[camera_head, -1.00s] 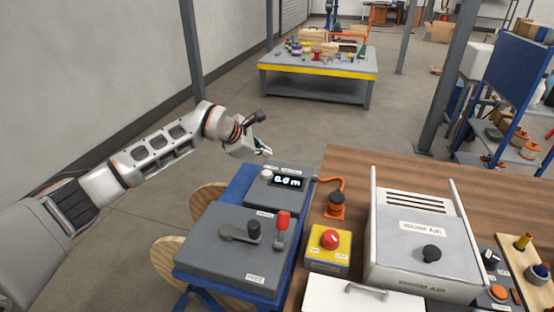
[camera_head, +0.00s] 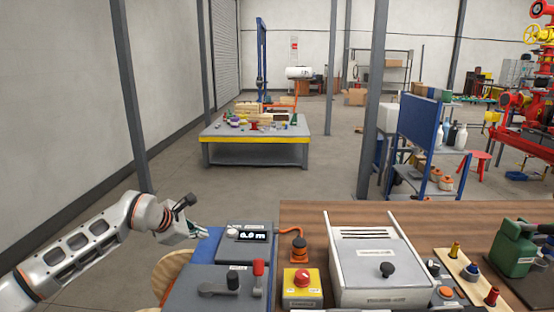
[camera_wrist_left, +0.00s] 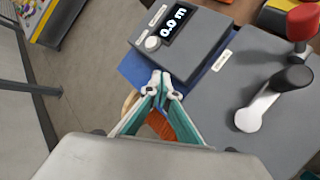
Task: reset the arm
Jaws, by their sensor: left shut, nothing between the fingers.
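My left arm comes in from the left in the head view. Its gripper (camera_head: 203,231) is just left of the grey box with the display (camera_head: 247,236), which reads "0.0 m". In the left wrist view the gripper (camera_wrist_left: 160,82) has its teal fingers together, with nothing between them, in front of the display box (camera_wrist_left: 182,40). A grey lever box (camera_head: 212,290) sits nearer me, with a black-knobbed lever (camera_head: 232,282) and a red-handled lever (camera_head: 258,268). The right gripper is out of view.
A wooden bench holds a yellow box with a red button (camera_head: 302,282), an orange connector (camera_head: 299,248) and a grey-lidded case (camera_head: 382,262). A green can (camera_head: 514,246) stands at the right. Grey floor is open between here and the yellow-edged table (camera_head: 256,140).

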